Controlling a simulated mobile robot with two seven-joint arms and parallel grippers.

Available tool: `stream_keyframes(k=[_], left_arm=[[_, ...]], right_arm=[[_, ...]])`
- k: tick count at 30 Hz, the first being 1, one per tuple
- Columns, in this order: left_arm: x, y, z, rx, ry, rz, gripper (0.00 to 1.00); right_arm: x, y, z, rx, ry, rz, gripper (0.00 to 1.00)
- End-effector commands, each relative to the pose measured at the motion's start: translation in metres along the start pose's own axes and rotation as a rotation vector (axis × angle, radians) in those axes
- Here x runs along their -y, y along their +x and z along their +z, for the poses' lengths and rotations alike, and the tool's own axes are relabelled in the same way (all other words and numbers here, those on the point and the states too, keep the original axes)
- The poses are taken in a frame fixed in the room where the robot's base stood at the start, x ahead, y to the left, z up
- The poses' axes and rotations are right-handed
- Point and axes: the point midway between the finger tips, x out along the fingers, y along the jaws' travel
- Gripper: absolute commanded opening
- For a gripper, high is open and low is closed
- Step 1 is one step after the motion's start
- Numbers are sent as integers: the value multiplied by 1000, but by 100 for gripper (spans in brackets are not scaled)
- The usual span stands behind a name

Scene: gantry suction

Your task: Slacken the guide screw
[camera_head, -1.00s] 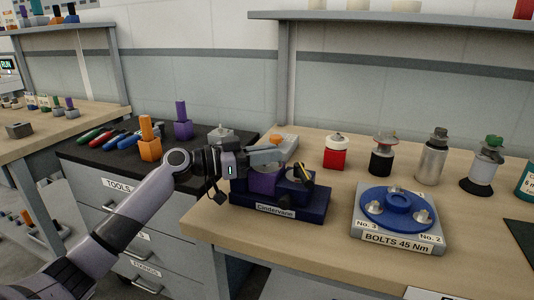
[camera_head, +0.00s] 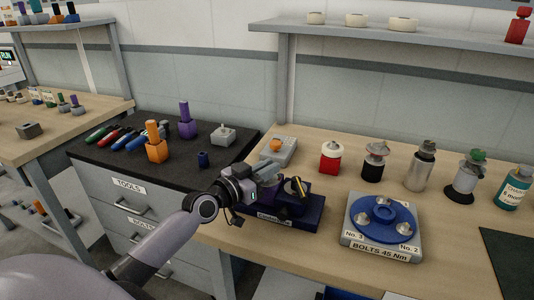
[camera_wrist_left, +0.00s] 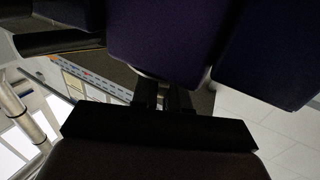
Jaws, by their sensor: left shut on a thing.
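A dark blue fixture (camera_head: 311,216) with a partly covered white label stands at the left front of the wooden bench. It carries a purple block (camera_head: 268,196), and a yellow-and-black pointed part (camera_head: 298,187) on its right. My left gripper (camera_head: 270,176) reaches in from the left at the top of the purple block and is shut on what seems to be the guide screw; fingers and wrist hide it. In the left wrist view, the purple body (camera_wrist_left: 160,40) fills the upper middle, with a dark blue block (camera_wrist_left: 270,50) beside it. My right gripper is not in view.
A bolt plate (camera_head: 382,242) with a blue disc lies to the right. Several bottles and jars, including a red one (camera_head: 330,160), stand behind it. A grey box with an orange button (camera_head: 278,148) sits behind the fixture. A black-topped cabinet (camera_head: 110,165) is left.

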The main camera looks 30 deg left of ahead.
Motion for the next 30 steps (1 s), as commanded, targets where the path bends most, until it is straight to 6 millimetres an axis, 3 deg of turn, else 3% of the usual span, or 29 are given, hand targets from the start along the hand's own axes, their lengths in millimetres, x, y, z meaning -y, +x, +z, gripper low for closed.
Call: stream_keyframes(k=[9,28,30], left_arm=[[-2,0,5,13,-4,-88,0],[-2,0,8,17,-2,-116,0],[-2,0,8,17,-2,-116,30]], right_arm=[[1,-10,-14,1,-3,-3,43],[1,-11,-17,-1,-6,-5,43],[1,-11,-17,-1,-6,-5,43]])
